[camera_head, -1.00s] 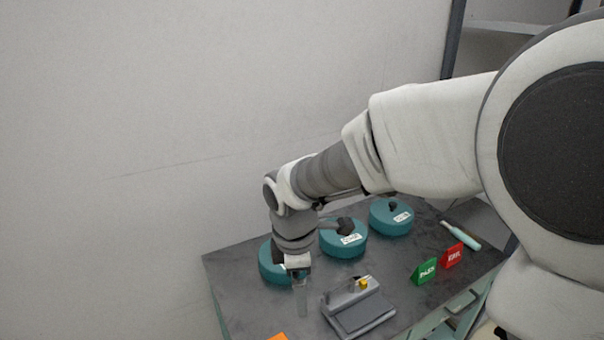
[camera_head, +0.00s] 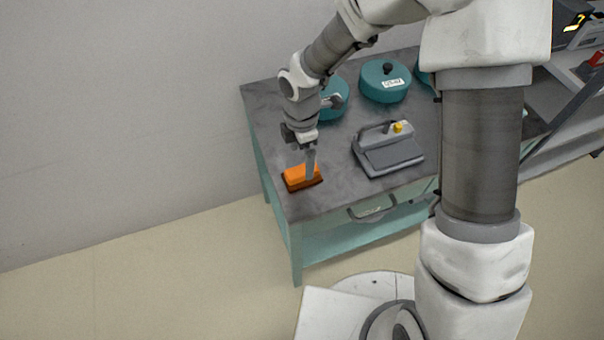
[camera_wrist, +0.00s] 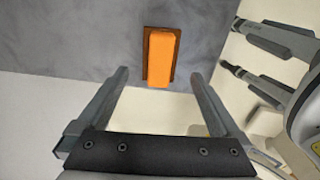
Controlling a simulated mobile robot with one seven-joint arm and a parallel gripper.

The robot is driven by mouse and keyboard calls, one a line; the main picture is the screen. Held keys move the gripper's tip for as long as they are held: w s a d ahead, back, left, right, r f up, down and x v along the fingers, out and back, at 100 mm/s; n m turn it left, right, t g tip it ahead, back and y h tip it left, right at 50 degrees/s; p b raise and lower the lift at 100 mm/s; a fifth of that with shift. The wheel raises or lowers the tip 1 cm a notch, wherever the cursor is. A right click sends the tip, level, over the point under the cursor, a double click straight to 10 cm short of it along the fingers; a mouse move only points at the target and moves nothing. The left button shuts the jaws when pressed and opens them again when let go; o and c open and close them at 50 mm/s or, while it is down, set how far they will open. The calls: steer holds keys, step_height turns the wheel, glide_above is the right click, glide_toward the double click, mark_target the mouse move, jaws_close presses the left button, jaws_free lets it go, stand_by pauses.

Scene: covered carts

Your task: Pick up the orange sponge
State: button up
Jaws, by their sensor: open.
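The orange sponge (camera_head: 301,174) lies on the dark grey cart top (camera_head: 340,196) near its front left corner, on a darker brown-orange base. In the wrist view the sponge (camera_wrist: 162,58) is upright in the picture, beyond the fingertips and roughly centred between them. My gripper (camera_head: 311,178) points down just right of the sponge in the head view, partly overlapping its edge there. In the wrist view my gripper (camera_wrist: 158,76) has its two fingers wide apart with nothing between them. I cannot tell the exact height of the fingertips over the cart top.
A grey device (camera_head: 390,152) with a yellow knob stands to the right. Teal round lidded containers (camera_head: 384,85) stand at the back. A drawer handle (camera_head: 372,212) sticks out from the cart's front. The floor (camera_head: 150,280) at left is clear.

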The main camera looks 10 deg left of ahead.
mark_target(302, 169)
step_height(302, 169, down, 6)
steer(key=shift+f, duration=0.25)
steer(key=c, duration=1.3)
steer(key=shift+r, duration=0.1)
step_height(302, 169, up, 4)
steer(key=shift+w+r, duration=0.1)
steer(key=shift+r, duration=0.1)
steer(key=s+d+r+p, duration=0.1)
steer(key=d+r, duration=0.5)
steer(key=d, duration=0.5)
steer(key=shift+s+d+r, duration=0.25)
steer(key=shift+s+d, duration=0.1)
steer(key=shift+s, duration=0.05)
